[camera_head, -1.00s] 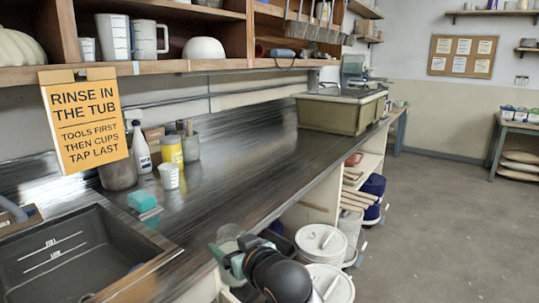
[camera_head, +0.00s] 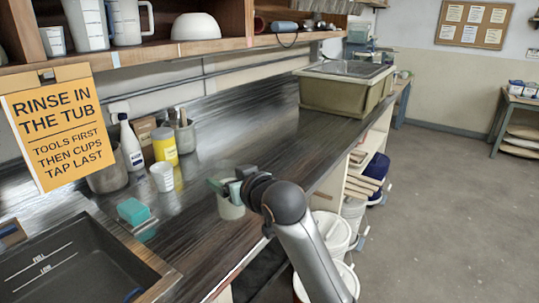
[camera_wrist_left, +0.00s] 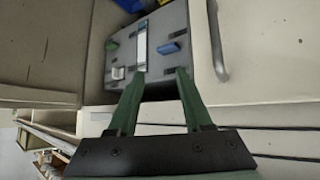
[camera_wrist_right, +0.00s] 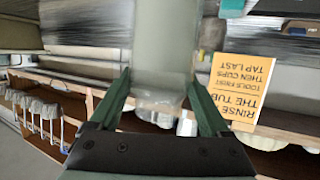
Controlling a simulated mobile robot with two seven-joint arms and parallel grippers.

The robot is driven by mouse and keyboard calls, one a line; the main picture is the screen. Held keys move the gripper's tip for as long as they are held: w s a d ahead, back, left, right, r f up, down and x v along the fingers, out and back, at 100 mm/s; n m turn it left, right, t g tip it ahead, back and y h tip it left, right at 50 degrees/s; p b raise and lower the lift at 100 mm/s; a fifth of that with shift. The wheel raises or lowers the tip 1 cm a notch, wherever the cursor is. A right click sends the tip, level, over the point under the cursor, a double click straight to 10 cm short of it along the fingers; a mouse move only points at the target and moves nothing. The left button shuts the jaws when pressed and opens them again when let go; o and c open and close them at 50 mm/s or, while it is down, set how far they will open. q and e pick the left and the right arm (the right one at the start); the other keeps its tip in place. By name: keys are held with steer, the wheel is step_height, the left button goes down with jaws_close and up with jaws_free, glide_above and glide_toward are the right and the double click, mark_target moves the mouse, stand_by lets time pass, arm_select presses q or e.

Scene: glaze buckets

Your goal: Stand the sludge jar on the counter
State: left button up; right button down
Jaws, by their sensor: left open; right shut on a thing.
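The sludge jar (camera_head: 230,206) is a pale, cloudy, see-through jar and looks upright in the head view. My right gripper (camera_head: 233,186) is shut on it near its top, over the front part of the dark counter (camera_head: 262,137). I cannot tell whether the jar's base touches the counter. In the right wrist view the jar (camera_wrist_right: 163,45) fills the space between the fingers, and its contents are not clear. My left gripper (camera_wrist_left: 160,76) shows only in its own wrist view, open and empty, in front of pale cabinet fronts.
A teal sponge (camera_head: 133,211), a white cup (camera_head: 162,177), a yellow container (camera_head: 164,146) and a white bottle (camera_head: 130,145) stand left of the jar. The dark sink (camera_head: 75,262) is front left. A lidded tub (camera_head: 345,90) stands farther back. Counter between is clear.

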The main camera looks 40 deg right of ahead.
steer(key=w+d+f, duration=0.6)
steer(key=w+f, duration=0.6)
steer(key=shift+w+f, duration=0.3)
steer(key=shift+w, duration=0.1)
steer(key=shift+f, duration=0.15)
jaws_free()
steer(key=shift+f, duration=0.15)
steer(key=v, duration=1.2)
steer(key=shift+r+p, duration=0.2)
steer(key=shift+p, duration=0.15)
